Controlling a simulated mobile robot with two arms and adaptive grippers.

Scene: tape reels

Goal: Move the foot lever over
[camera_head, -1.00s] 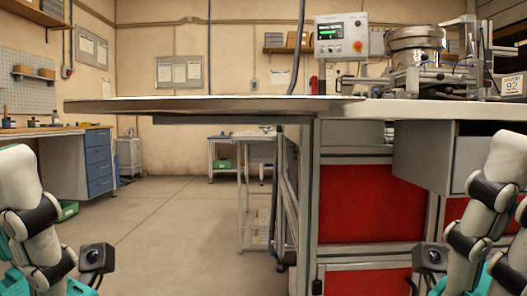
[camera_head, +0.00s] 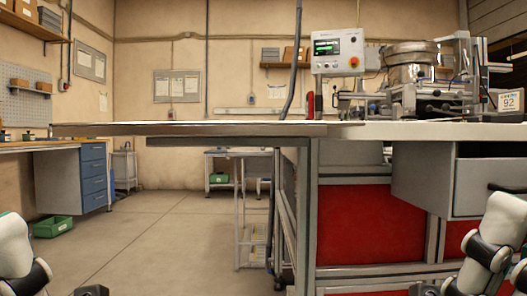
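I cannot make out a foot lever in the head view. The floor in front of the workbench (camera_head: 215,130) lies below the frame or is hidden. Parts of my left and right arms show in the lower corners.
The workbench top spans the middle at near eye level, over red panels (camera_head: 367,225) and a grey drawer unit (camera_head: 424,180). A control box (camera_head: 338,52) and a metal bowl machine (camera_head: 410,68) stand on it. A blue drawer cabinet (camera_head: 94,175) and green bin (camera_head: 53,227) stand left. Floor between is clear.

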